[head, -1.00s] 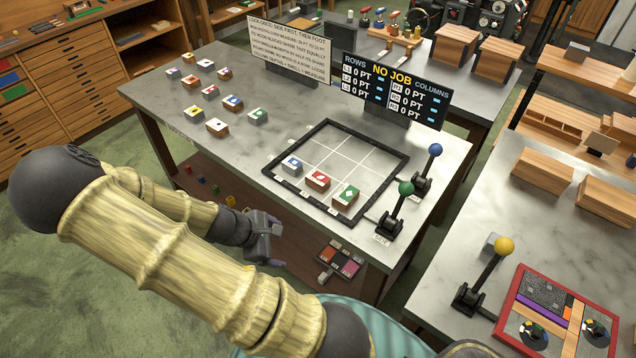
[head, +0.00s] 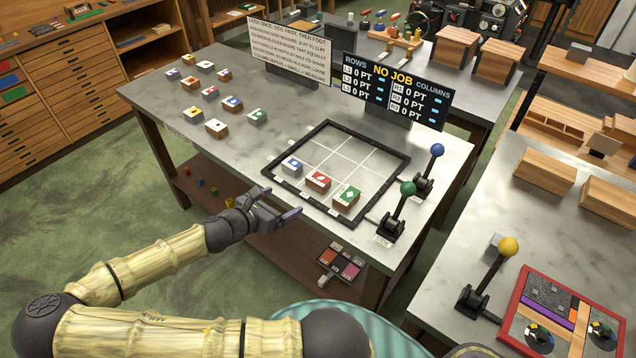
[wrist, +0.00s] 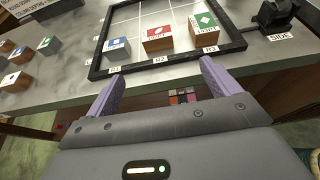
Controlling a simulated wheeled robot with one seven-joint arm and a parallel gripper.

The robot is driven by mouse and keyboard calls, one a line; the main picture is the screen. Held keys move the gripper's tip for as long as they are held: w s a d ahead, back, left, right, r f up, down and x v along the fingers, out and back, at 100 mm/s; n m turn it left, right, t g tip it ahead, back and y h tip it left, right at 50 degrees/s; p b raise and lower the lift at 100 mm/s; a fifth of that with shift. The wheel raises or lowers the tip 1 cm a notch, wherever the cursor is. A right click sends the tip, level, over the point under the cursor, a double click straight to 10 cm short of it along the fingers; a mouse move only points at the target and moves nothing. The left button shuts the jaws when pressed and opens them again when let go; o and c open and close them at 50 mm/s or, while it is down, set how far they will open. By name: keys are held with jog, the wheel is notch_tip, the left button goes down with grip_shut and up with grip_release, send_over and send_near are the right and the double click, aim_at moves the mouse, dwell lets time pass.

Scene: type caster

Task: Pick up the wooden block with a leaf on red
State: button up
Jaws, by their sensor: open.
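A wooden block with a white leaf-like mark on a red top (head: 318,180) sits in the near row of the black-framed grid (head: 384,190), between two other blocks. It also shows in the wrist view (wrist: 158,38), beyond my fingertips and roughly centred between them. My gripper (head: 283,203) is open and empty at the table's near edge, short of the frame. Its two purple fingers (wrist: 160,76) point toward the near row. Nothing hides the red block's top.
A grey block with a blue top (head: 292,166) stands left of it, a wooden block with a green top (head: 347,198) right. Levers with green (head: 407,188) and blue (head: 437,150) knobs stand beside the frame. Several blocks lie at the table's far left. The grid's back is empty.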

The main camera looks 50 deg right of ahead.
jog(key=shift+d, duration=0.1)
jog(key=p, duration=0.3)
send_near(314, 184)
jog(key=x, duration=0.5)
jog(key=shift+s+d+r, duration=0.1)
jog(key=shift+s+r, duration=0.05)
jog(key=shift+s, duration=0.1)
jog(key=shift+d, duration=0.2)
jog(key=x, duration=0.1)
jog(key=p+x, duration=0.1)
jog(key=x, duration=0.1)
jog(key=p+x, duration=0.1)
jog(key=x, duration=0.1)
jog(key=shift+w+f, duration=0.3)
jog(key=shift+w, duration=0.05)
jog(key=c, duration=1.1)
